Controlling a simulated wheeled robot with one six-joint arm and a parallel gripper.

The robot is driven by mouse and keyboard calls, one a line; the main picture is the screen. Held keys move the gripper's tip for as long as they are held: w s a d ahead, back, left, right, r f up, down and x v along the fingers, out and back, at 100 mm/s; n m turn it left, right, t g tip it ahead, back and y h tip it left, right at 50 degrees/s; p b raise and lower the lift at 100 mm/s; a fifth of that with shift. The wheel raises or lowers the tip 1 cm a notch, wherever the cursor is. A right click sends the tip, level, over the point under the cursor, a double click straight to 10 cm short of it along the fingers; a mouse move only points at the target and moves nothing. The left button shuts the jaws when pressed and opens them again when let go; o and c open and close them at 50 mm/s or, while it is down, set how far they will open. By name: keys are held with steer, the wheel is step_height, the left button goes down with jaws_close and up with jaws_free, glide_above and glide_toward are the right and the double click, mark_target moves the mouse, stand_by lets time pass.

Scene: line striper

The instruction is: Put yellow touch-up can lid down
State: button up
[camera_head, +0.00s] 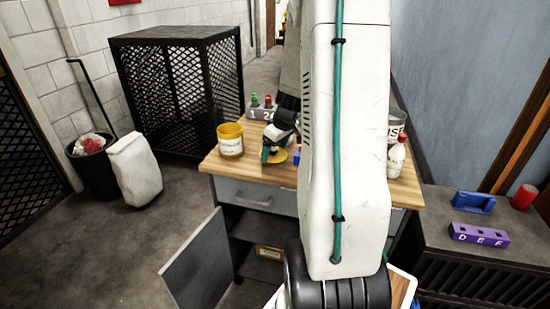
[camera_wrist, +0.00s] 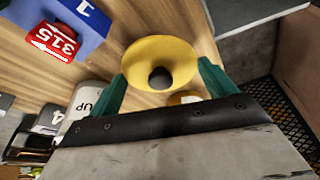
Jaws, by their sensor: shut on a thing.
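My gripper (camera_wrist: 162,92) is shut on the yellow lid (camera_wrist: 160,56), a round yellow disc with a dark knob at its middle. The green fingers sit at either side of it. In the head view my gripper (camera_head: 270,152) and the yellow lid (camera_head: 277,157) are over the wooden bench top (camera_head: 230,165), left of my arm. I cannot tell whether the lid touches the wood. The yellow can (camera_head: 230,141), with a white label, stands upright to the left, near the bench's left edge, and looks open at the top.
A numbered grey block with green and red items (camera_head: 262,111) stands behind my gripper. A blue block (camera_wrist: 75,22) with a red tag (camera_wrist: 52,42) is close by in the wrist view. A white bottle (camera_head: 396,158) stands right of my arm. A cabinet door (camera_head: 197,267) hangs open below.

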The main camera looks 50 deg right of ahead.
mark_target(277, 152)
steer(key=shift+f, duration=1.75)
steer(key=shift+f, duration=0.15)
steer(key=o, duration=0.8)
steer(key=shift+o, duration=0.2)
